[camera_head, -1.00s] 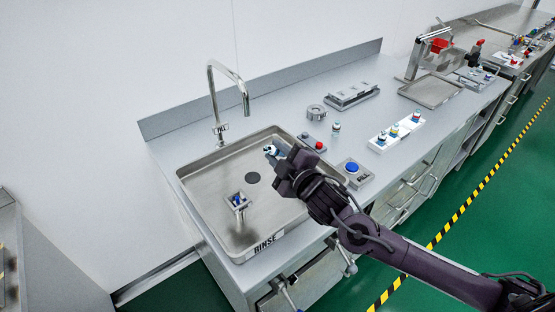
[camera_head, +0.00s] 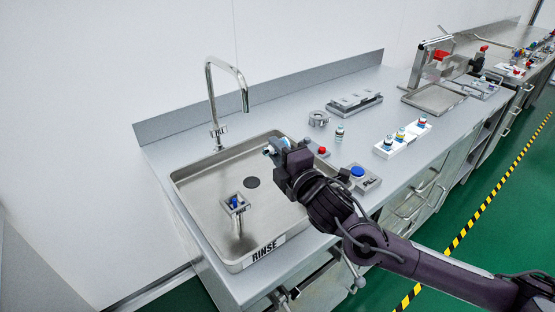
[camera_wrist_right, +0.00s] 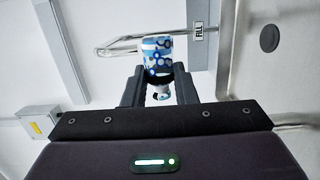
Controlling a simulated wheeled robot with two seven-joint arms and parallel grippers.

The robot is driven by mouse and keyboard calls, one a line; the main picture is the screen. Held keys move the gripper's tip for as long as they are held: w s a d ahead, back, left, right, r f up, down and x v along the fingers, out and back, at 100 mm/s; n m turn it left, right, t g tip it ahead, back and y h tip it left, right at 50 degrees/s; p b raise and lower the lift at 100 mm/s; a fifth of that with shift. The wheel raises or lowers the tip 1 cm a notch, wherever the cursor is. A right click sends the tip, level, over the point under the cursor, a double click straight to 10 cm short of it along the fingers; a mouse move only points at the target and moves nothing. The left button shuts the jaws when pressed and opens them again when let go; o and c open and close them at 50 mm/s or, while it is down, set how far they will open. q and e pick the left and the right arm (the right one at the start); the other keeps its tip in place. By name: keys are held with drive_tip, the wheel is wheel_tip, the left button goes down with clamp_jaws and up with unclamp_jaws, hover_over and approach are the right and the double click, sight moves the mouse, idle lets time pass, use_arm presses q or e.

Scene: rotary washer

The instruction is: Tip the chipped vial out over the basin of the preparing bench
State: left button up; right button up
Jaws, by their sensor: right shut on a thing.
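My right gripper (camera_head: 282,153) is shut on a small vial with a blue and white patterned label (camera_head: 274,146). The vial also shows between the fingers in the right wrist view (camera_wrist_right: 157,58). It appears tilted over, and I cannot tell whether anything is coming out or see a chip. The gripper holds it above the back right part of the steel basin (camera_head: 195,190), which is set in the bench and marked RINSE. The basin's dark drain (camera_head: 252,183) lies left of and below the vial in the picture. My left gripper is out of view.
A tall curved tap (camera_head: 212,90) marked FILL stands behind the basin. A blue button box (camera_head: 357,173), a red button (camera_head: 322,150), another vial (camera_head: 339,134) and a white rack (camera_head: 402,138) stand to the right.

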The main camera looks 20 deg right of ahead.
use_arm(q)
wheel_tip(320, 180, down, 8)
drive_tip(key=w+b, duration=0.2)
drive_tip(key=b, duration=0.6)
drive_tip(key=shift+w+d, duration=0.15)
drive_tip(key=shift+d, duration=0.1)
use_arm(e)
drive_tip(key=n, duration=0.5)
drive_tip(key=n+t, duration=0.1)
drive_tip(key=n, duration=0.1)
drive_tip(key=shift+f+n+y, duration=0.25)
drive_tip(key=shift+n+y, duration=0.05)
drive_tip(key=shift+y, duration=0.1)
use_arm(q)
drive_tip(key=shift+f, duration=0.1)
